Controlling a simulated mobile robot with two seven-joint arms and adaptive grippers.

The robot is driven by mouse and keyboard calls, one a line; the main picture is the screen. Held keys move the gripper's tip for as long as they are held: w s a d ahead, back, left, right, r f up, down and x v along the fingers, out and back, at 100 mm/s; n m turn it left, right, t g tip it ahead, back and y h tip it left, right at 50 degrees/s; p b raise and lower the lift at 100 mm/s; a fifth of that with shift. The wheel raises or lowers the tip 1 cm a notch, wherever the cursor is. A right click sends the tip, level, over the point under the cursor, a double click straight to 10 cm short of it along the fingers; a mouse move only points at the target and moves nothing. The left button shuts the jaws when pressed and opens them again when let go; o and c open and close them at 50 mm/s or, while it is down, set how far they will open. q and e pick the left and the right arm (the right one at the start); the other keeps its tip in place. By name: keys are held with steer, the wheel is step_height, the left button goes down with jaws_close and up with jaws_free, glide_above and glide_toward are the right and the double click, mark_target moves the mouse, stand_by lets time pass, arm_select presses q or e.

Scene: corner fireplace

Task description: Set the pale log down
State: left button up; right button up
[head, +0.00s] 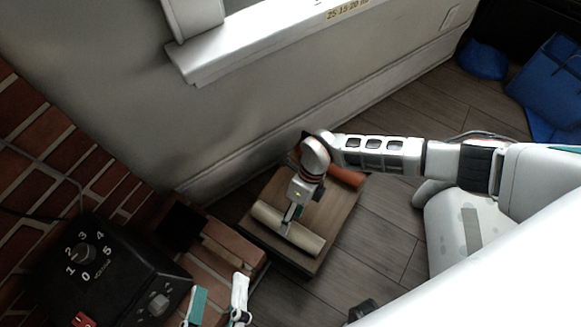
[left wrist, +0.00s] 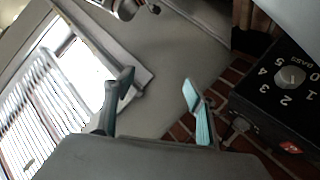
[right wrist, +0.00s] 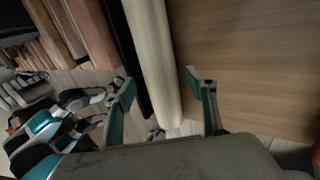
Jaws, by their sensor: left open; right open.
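The pale log (head: 302,238) lies along the near-left edge of a low wooden table (head: 338,212). In the right wrist view the pale log (right wrist: 155,55) runs lengthwise between the two fingers. My right gripper (head: 290,220) points down over the log and hides a little of its middle. Its jaws (right wrist: 162,90) are open, one finger on each side of the log; I cannot tell whether they touch it. My left gripper (head: 217,305) is open and empty at the bottom of the head view, and its spread fingers show in the left wrist view (left wrist: 158,90).
An orange-brown log (head: 345,176) lies at the table's far side. A black amplifier with dials (head: 110,265) stands at the left, near my left gripper. A brick ledge (head: 215,270) borders the table's left. Wooden floor (head: 390,215) is open to the right; blue items (head: 550,80) lie farther off.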

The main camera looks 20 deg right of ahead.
arm_select(q)
steer(key=a+m+p, duration=0.2)
steer(key=w+a+m+p, duration=0.1)
steer(key=a+m, duration=0.1)
steer(key=shift+a+r+g+y, duration=0.1)
steer(key=shift+r+g+y, duration=0.1)
steer(key=shift+g+y, duration=0.1)
arm_select(e)
steer(key=v, duration=1)
steer(key=shift+a, duration=0.1)
